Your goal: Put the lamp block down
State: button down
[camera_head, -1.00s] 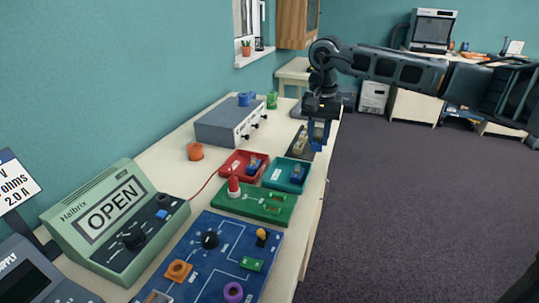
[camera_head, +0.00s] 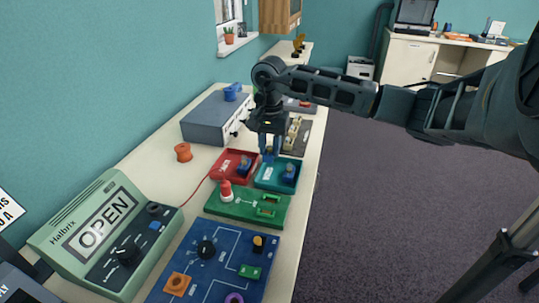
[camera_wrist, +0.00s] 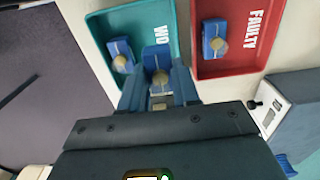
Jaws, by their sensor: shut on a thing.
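My gripper (camera_head: 269,153) is shut on a blue lamp block with a tan, rounded lamp, seen between the blue fingers in the wrist view (camera_wrist: 158,66). In the wrist view it hangs over the near edge of the teal tray (camera_wrist: 173,20), whose label is partly hidden and starts "WO". I cannot tell if the block touches the tray. Another lamp block (camera_wrist: 121,55) lies in the teal tray. A lamp block (camera_wrist: 214,38) lies in the red tray (camera_wrist: 253,63) marked FAULTY. In the head view, the gripper is behind the red tray (camera_head: 222,177) and teal tray (camera_head: 262,183).
A dark tray (camera_head: 304,122) with several parts lies behind the gripper. A grey box (camera_head: 208,117) stands to its left. A green board (camera_head: 246,213), a blue board (camera_head: 220,262) and a green meter reading OPEN (camera_head: 60,245) are nearer. An orange spool (camera_head: 183,152) has clear tabletop around it.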

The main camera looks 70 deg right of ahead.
aim_at(269, 161)
notch_tip(269, 161, down, 4)
jog(key=shift+r+p, duration=0.15)
jog(key=shift+p, duration=0.5)
jog(key=shift+f, duration=0.2)
jog(key=shift+f+b, duration=0.35)
jog(key=shift+b, duration=0.15)
jog(key=shift+f+b, duration=0.3)
jog(key=shift+r, duration=0.1)
jog(key=c, duration=0.8)
grip_release()
jog(key=shift+w, duration=0.1)
jog(key=shift+r, duration=0.1)
